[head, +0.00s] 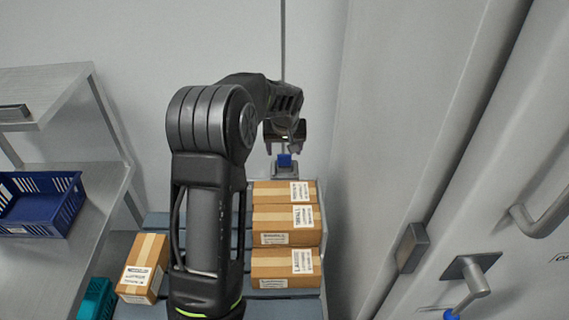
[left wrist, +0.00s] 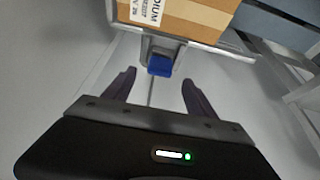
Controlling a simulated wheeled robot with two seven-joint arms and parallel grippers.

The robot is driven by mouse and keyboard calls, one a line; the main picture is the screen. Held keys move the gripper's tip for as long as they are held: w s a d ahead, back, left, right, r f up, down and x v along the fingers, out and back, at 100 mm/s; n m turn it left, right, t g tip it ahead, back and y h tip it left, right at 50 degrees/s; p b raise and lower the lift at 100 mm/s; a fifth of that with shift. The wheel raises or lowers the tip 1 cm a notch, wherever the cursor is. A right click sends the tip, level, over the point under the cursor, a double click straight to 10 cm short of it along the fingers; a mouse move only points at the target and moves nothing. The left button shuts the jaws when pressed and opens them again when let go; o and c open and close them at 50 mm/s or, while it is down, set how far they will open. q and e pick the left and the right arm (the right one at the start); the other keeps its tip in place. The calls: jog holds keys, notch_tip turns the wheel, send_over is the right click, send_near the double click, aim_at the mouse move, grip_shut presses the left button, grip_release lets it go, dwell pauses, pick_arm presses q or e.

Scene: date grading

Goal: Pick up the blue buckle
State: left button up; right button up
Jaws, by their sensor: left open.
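The blue buckle (head: 284,160) is a small blue block on a grey metal bracket at the back of the stacked boxes, in front of the wall. In the left wrist view the blue buckle (left wrist: 159,66) is just beyond the fingertips, roughly centred between them. My left gripper (left wrist: 158,82) is open and empty, its two dark fingers on either side of a clear gap. In the head view my left gripper (head: 284,140) is just above the buckle, its fingers hard to make out. My right gripper is not in view.
Cardboard boxes (head: 286,222) are stacked on a blue-grey pallet (head: 158,220) below the buckle. Another box (head: 143,266) stands left of my arm. A blue crate (head: 40,228) sits on a metal shelf at left. A door with handles (head: 478,278) stands at right.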

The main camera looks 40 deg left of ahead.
aim_at(284, 155)
pick_arm(q)
jog(key=p+x, duration=0.1)
jog(key=x, duration=0.4)
jog(key=shift+w+f+p, duration=0.1)
jog(key=shift+f+p, duration=0.05)
jog(key=shift+p, duration=0.15)
jog(key=shift+c, duration=0.4)
grip_shut()
dwell(0.5)
